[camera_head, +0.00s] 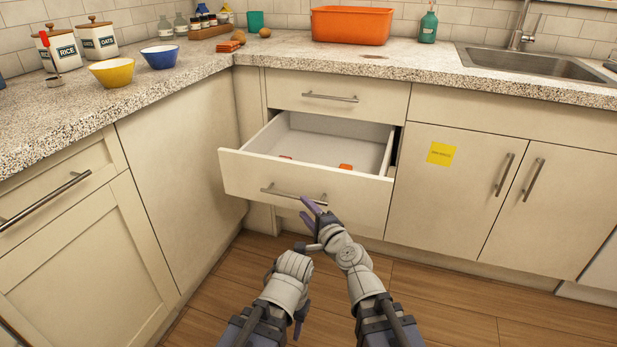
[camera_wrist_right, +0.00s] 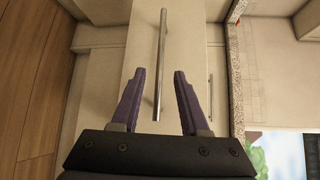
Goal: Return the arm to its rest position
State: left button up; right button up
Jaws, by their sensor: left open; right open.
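My right gripper (camera_head: 309,207) is open and empty, close to the right end of the bar handle (camera_head: 285,192) on the pulled-out drawer (camera_head: 240,172). In the right wrist view my right gripper (camera_wrist_right: 160,76) has its two purple fingers spread, with the bar handle (camera_wrist_right: 162,50) showing in the gap between them. I cannot tell how far the fingertips are from the bar. My left gripper (camera_head: 310,247) is lower, in front of the cabinets and beside the right forearm; its fingers are mostly hidden. The drawer stands open, with small orange items (camera_head: 345,167) inside.
A closed drawer (camera_head: 335,92) is above the open one. Cabinet doors (camera_head: 465,190) with a yellow note (camera_head: 441,153) are to the right. A speckled counter (camera_head: 190,75) holds bowls, canisters and an orange bin (camera_head: 352,26). The wooden floor (camera_head: 455,305) at the lower right is clear.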

jog(key=s+d+f+n+g+h, duration=0.1)
jog(key=s+d+f+n+g, duration=0.1)
jog(key=s+f+n+g, duration=0.25)
jog(key=s+d+f+n+g, duration=0.1)
jog(key=d+f+n+g, duration=0.15)
jog(key=f+n, duration=0.35)
jog(key=s+d+f+n+g+h, duration=0.25)
jog(key=s+d+f+g, duration=0.2)
jog(key=d, duration=0.25)
jog(key=s+d+f+n+g+h, duration=0.1)
jog(key=s+d+f+g+h, duration=0.25)
jog(key=s+d, duration=0.3)
jog(key=s+a+r+n+h+p, duration=0.1)
jog(key=s+a+r+n+p, duration=0.15)
jog(key=a+r+p, duration=0.2)
jog(key=s+a+r+n+h+p, duration=0.1)
jog(key=s+a+r+n+p, duration=0.15)
jog(key=a, duration=0.35)
notch_tip(320, 180, up, 37)
jog(key=m+p, duration=0.1)
jog(key=p, duration=3.6)
jog(key=shift+s+d, duration=0.15)
jog(key=shift+s, duration=0.05)
